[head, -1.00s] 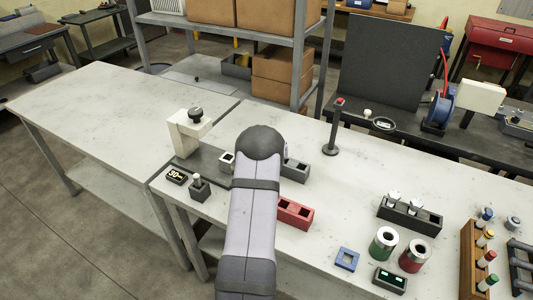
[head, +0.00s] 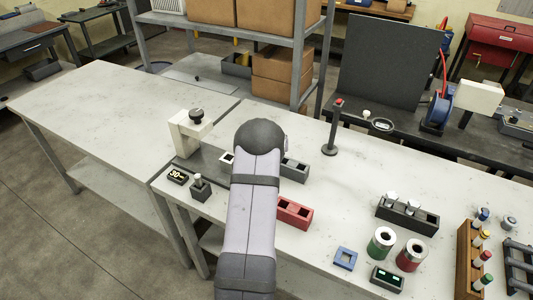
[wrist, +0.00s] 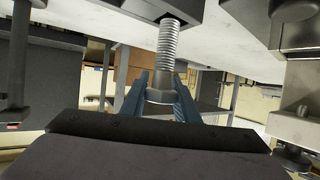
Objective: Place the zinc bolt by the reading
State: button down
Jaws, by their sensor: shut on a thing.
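In the wrist view a zinc-coloured bolt (wrist: 167,52) has its hex head between the two blue fingers of my gripper (wrist: 160,90). Its threaded shank runs up the picture to a dark block, and I cannot tell whether its tip is inside that block. In the head view my arm hides both gripper and bolt. A small black display (head: 177,176) with yellow digits, seemingly 30, sits at the bench's left front corner. A red two-pocket block (head: 294,212) and a grey pocketed block (head: 295,169) stand right of my arm. A pale piece (head: 227,158) is partly hidden.
A white fixture with a black knob (head: 190,132) stands behind the display, a dark knobbed block (head: 200,190) beside it. To the right are a black rack with bolts (head: 407,215), green (head: 381,243) and red (head: 411,255) cylinders and a blue square ring (head: 345,258).

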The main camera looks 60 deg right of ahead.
jog(key=shift+r+p, duration=0.95)
jog(key=shift+r, duration=1)
dwell(0.5)
jog(key=w+a+r+p, duration=0.5)
jog(key=w+a+p, duration=0.1)
jog(key=w+a, duration=0.55)
jog(key=s+a+m+g, duration=0.2)
jog(key=s+m+g, duration=0.2)
jog(key=s, duration=0.6)
jog(key=s+a+f+m+g, duration=0.1)
jog(key=s+m+g, duration=0.3)
jog(key=s, duration=0.6)
jog(key=s+a+m+g+p, duration=0.1)
jog(key=s+a+m+g, duration=0.2)
jog(key=s, duration=0.7)
jog(key=m+g, duration=0.1)
jog(key=g, duration=0.1)
jog(key=shift+a+f+g, duration=0.25)
jog(key=shift+g, duration=0.05)
